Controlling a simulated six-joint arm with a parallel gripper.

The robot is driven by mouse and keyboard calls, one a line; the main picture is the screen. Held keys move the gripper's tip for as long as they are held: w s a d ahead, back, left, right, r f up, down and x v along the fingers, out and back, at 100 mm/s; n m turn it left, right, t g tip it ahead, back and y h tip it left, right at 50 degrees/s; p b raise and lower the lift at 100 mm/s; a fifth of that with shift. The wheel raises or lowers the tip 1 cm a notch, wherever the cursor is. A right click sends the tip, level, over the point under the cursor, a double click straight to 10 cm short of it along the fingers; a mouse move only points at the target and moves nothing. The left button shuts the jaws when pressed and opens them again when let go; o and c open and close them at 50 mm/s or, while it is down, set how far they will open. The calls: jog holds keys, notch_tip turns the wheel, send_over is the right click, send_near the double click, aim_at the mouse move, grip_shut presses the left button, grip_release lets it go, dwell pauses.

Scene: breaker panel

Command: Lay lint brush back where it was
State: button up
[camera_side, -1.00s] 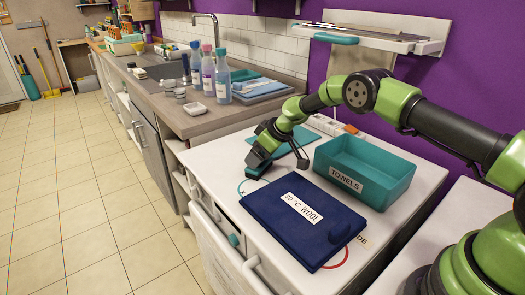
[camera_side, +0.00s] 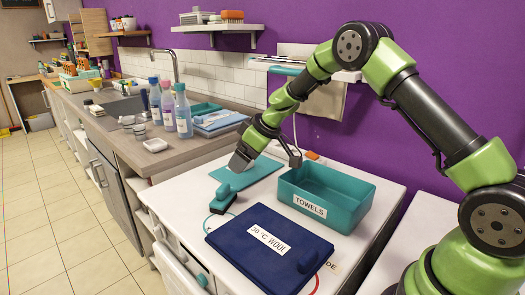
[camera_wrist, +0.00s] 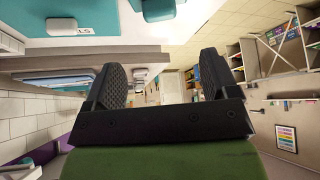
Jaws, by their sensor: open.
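The lint brush (camera_side: 223,200), with a teal handle and a dark base, lies on the white worktop (camera_side: 190,190). It is just left of the navy folded cloth and in front of the flat teal mat (camera_side: 247,178). A thin coloured outline on the worktop shows beside the brush. My gripper (camera_side: 238,164) is above and behind the brush, apart from it, over the mat's left end. In the wrist view my gripper (camera_wrist: 162,76) has its two dark fingers spread wide with nothing between them.
A teal towels bin (camera_side: 325,195) stands right of the mat. The navy cloth (camera_side: 268,247), labelled 30 °C wool, lies in front with a dark blue piece on it. Bottles (camera_side: 183,112) stand on the counter behind left. A wall shelf (camera_side: 300,66) hangs behind my arm.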

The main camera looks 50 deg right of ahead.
notch_tip(320, 180, up, 12)
jog(key=m+t+h, duration=0.1)
jog(key=m+t, duration=0.1)
jog(key=t, duration=0.2)
jog(key=s+d+r+m+t+h, duration=0.2)
jog(key=s+r+m+h, duration=0.2)
jog(key=s+r, duration=0.5)
jog(key=s+a+f+g+y, duration=0.1)
jog(key=s+a, duration=0.2)
jog(key=s, duration=0.4)
jog(key=s+a+f+m+g+y, duration=0.1)
jog(key=s+a+g+y, duration=0.1)
jog(key=s, duration=0.5)
jog(key=s+a+f+m+g+y, duration=0.1)
jog(key=s+a, duration=0.3)
jog(key=s, duration=0.4)
jog(key=shift+a+f+g+y, duration=0.2)
jog(key=shift+f+g+y, duration=0.1)
jog(key=shift+f+g, duration=0.2)
